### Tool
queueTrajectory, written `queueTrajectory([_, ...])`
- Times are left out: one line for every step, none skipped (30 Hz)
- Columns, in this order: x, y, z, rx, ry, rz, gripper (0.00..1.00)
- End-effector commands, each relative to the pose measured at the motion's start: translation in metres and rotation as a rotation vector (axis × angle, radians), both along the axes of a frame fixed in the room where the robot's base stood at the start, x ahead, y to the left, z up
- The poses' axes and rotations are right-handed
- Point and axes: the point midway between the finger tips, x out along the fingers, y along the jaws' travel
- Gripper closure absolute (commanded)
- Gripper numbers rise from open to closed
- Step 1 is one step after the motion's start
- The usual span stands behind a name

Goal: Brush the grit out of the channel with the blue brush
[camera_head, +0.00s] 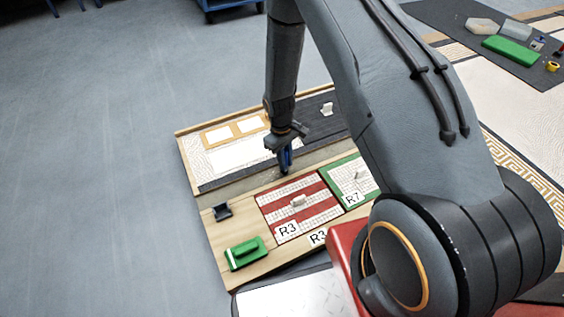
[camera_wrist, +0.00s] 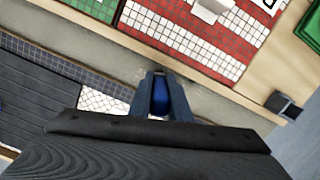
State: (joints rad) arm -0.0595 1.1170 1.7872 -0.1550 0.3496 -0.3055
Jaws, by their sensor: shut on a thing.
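My gripper (camera_head: 284,160) is shut on the blue brush (camera_wrist: 160,100) and holds it pointing down. In the wrist view the brush's blue handle shows between the two fingers; its bristles are hidden. In the head view the brush is over the grey channel (camera_head: 240,184), which runs between the dark back strip and the front panels. The channel also crosses the wrist view as a grey band (camera_wrist: 90,52). I cannot tell whether the bristles touch the channel. Small specks show near the brush, too small to tell as grit.
A red-and-white panel (camera_head: 279,222) marked R3 and a green-edged panel (camera_head: 338,187) marked R7 lie in front of the channel. A green block tool (camera_head: 246,254) and a small dark holder (camera_head: 222,211) are at the front left. Open floor (camera_head: 90,180) lies left.

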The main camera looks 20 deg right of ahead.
Motion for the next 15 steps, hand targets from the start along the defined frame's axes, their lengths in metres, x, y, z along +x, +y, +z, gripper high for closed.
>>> queueTrajectory([-0.001,-0.001,-0.001,0.0,0.002,0.0,1.0])
queueTrajectory([-0.001,-0.002,-0.001,0.0,0.002,0.0,1.0])
queueTrajectory([-0.001,-0.003,-0.001,0.0,0.002,-0.001,1.0])
queueTrajectory([0.0,-0.004,-0.001,0.0,0.002,-0.001,1.0])
queueTrajectory([0.0,-0.005,-0.001,0.0,0.002,-0.001,1.0])
queueTrajectory([0.0,-0.007,-0.001,0.0,0.002,-0.001,1.0])
queueTrajectory([0.0,-0.009,0.0,0.0,0.002,-0.001,1.0])
queueTrajectory([0.001,-0.011,0.0,0.0,0.002,-0.001,1.0])
queueTrajectory([0.001,-0.013,0.0,-0.001,0.003,-0.001,1.0])
queueTrajectory([0.001,-0.015,0.0,-0.001,0.003,-0.001,1.0])
queueTrajectory([0.002,-0.017,0.0,0.0,0.002,-0.001,1.0])
queueTrajectory([0.002,-0.018,0.0,0.0,0.002,-0.001,1.0])
queueTrajectory([0.002,-0.019,0.0,0.0,0.002,-0.001,1.0])
queueTrajectory([0.003,-0.02,0.0,0.0,0.002,-0.001,1.0])
queueTrajectory([0.003,-0.02,0.0,0.0,0.002,0.0,1.0])
